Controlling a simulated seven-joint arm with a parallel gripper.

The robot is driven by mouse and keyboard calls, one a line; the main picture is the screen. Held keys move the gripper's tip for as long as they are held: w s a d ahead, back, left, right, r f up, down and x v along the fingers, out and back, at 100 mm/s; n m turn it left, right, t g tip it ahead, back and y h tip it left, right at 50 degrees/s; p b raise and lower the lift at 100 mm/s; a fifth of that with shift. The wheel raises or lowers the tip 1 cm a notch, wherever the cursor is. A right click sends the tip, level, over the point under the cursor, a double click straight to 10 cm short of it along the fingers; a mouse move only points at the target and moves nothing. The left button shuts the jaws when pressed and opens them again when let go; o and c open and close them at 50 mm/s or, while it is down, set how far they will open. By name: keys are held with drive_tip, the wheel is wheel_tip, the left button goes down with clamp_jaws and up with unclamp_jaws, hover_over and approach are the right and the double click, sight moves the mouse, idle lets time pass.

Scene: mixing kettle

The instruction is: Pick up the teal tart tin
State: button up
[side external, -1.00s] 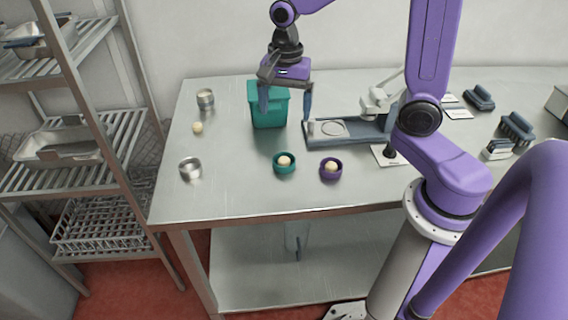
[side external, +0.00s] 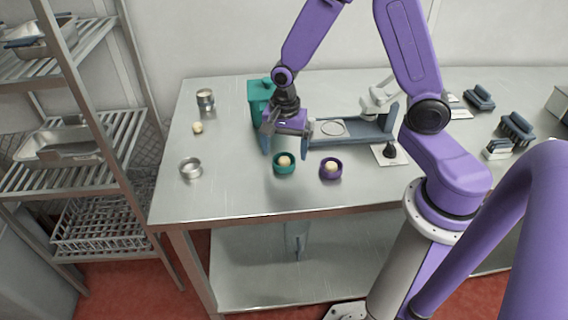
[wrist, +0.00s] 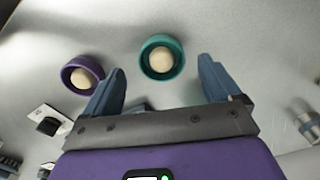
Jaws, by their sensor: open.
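The teal tart tin (side external: 284,170) stands on the steel table with a pale dough ball (side external: 285,161) in it. In the wrist view the teal tin (wrist: 179,67) lies ahead of and between the two fingers, with its dough ball (wrist: 161,61) showing. My gripper (side external: 286,145) is open and empty, above the table just behind the tin in the side view. In the wrist view its blue-grey fingers (wrist: 162,88) are spread wide, with neither touching the tin.
A purple tin (side external: 331,176) with a dough ball stands right of the teal one. A teal box (side external: 258,93) and a blue-grey press base (side external: 350,139) stand behind. The front table area is clear.

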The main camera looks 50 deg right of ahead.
sight(284, 158)
drive_tip(key=shift+w+f, duration=0.15)
drive_tip(key=shift+f, duration=1.6)
drive_tip(key=c, duration=1.1)
